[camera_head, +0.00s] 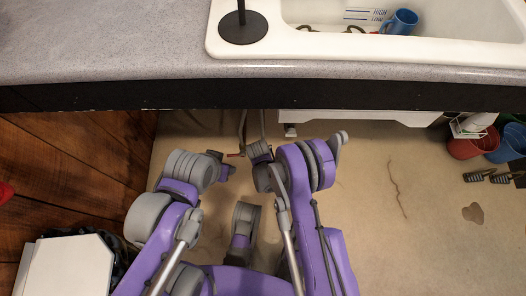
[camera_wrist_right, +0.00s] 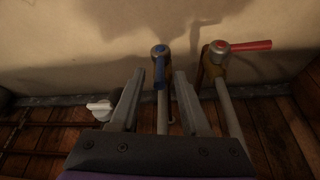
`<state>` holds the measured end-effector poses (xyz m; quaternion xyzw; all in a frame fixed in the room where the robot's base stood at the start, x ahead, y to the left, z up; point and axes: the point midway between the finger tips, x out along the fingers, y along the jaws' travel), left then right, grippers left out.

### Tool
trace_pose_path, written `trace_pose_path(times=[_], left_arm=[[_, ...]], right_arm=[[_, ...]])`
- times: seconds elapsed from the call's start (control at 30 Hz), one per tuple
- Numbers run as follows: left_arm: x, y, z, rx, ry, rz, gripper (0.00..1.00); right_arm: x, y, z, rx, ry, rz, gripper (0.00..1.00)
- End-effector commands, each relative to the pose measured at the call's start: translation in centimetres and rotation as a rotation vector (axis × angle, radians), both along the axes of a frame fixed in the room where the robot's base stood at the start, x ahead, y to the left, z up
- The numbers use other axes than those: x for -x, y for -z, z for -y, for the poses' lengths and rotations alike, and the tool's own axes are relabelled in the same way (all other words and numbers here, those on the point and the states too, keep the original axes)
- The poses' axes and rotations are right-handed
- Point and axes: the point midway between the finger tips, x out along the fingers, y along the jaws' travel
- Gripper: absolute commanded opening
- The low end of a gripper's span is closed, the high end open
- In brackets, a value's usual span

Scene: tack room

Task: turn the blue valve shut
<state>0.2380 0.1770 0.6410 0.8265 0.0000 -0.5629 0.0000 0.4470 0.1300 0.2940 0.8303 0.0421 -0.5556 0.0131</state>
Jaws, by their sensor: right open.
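In the right wrist view, the blue valve (camera_wrist_right: 160,53) sits atop an upright pipe near the wall. Its blue lever points down the picture, in line with the pipe. My right gripper (camera_wrist_right: 159,75) is open, with one finger on each side of the blue lever and a visible gap to each. I cannot tell whether the fingertips are level with the lever in depth. In the head view, my left arm is bent below the counter; its jaws cannot be made out. The blue valve is not discernible in the head view.
A second valve with a red lever (camera_wrist_right: 250,46) stands close on the right, its lever pointing right. A white knob (camera_wrist_right: 100,109) is low on the left. In the head view, the counter edge (camera_head: 200,94) overhangs my arms. Buckets (camera_head: 472,146) stand far right.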

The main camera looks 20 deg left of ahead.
Motion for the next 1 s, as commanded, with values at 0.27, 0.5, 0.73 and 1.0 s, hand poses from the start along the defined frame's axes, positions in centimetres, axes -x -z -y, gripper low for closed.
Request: trace_pose_path(times=[0.27, 0.5, 0.73, 1.0], left_arm=[[-0.1, 0.5, 0.0, 0.0, 0.0, 0.001, 0.5], [-0.1, 0.5, 0.0, 0.0, 0.0, 0.001, 0.5], [-0.1, 0.5, 0.0, 0.0, 0.0, 0.001, 0.5], [-0.1, 0.5, 0.0, 0.0, 0.0, 0.001, 0.5]], right_arm=[[-1.1, 2.5, -0.1, 0.0, -0.001, 0.001, 0.47], [-1.1, 2.6, -0.2, 0.0, -0.001, 0.0, 0.47], [-1.1, 2.6, -0.1, 0.0, -0.001, 0.0, 0.14], [-1.1, 2.6, -0.1, 0.0, -0.001, 0.0, 0.0]])
